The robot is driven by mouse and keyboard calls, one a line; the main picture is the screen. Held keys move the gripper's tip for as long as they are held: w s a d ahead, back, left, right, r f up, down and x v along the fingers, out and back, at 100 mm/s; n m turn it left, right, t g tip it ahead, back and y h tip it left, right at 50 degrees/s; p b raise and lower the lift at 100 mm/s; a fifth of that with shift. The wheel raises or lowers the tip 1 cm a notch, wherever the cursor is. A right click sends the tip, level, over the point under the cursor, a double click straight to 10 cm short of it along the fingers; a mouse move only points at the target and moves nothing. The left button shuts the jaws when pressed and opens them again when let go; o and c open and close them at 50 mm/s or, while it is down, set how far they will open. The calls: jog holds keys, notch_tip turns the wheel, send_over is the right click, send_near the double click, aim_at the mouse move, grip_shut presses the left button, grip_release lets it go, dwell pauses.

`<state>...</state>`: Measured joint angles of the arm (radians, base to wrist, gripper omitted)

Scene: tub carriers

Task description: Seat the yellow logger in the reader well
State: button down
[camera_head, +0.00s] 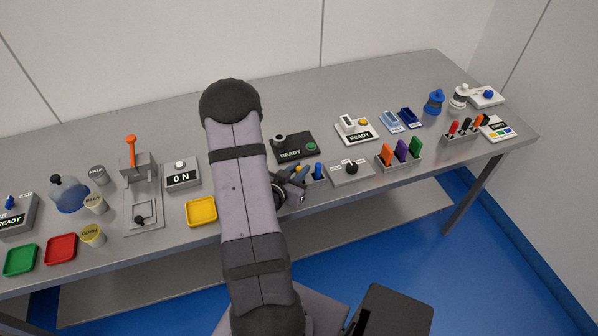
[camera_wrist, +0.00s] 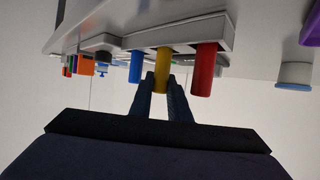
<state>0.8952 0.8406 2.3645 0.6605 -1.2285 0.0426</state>
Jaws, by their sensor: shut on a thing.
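The yellow logger (camera_wrist: 162,62) is a round stick between a blue one and a red one in a grey rack (camera_wrist: 182,37). The wrist view shows the row upside down, with the yellow logger's base at the rack. My gripper (camera_wrist: 161,78) is shut on the yellow logger, one dark finger on each side. In the head view my gripper (camera_head: 297,172) is near the table's front edge, and my arm hides most of the rack. A black box (camera_head: 291,150) marked READY, with a round post and a green button, stands just behind it. I cannot tell for certain which thing is the reader well.
The blue logger (camera_wrist: 136,66) and red logger (camera_wrist: 203,70) stand close on either side of my fingers. A grey box with a black knob (camera_head: 351,168) is right of the gripper. A yellow tray (camera_head: 201,212) lies to the left. A white READY box (camera_head: 355,130) stands further right.

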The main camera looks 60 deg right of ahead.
aim_at(299, 168)
jog(key=shift+r+b, duration=0.35)
jog(key=shift+r, duration=4.3)
jog(key=shift+w+a+f+b, duration=0.2)
jog(key=shift+f+b, duration=0.1)
jog(key=shift+f, duration=0.65)
jog(key=shift+w+a+f+b, duration=0.1)
jog(key=shift+a+f+b, duration=0.15)
jog(key=shift+f, duration=0.65)
jog(key=w+d+r, duration=0.2)
jog(key=w+d, duration=0.4)
jog(key=d, duration=0.1)
jog(key=w+d+r+b, duration=0.1)
jog(key=w+d+r, duration=0.1)
jog(key=w+d, duration=0.4)
jog(key=shift+w+d+r, duration=0.35)
jog(key=shift+w+d, duration=0.05)
jog(key=shift+w, duration=0.05)
jog(key=shift+f+p, duration=0.6)
jog(key=shift+f, duration=4.4)
jog(key=shift+f, duration=0.1)
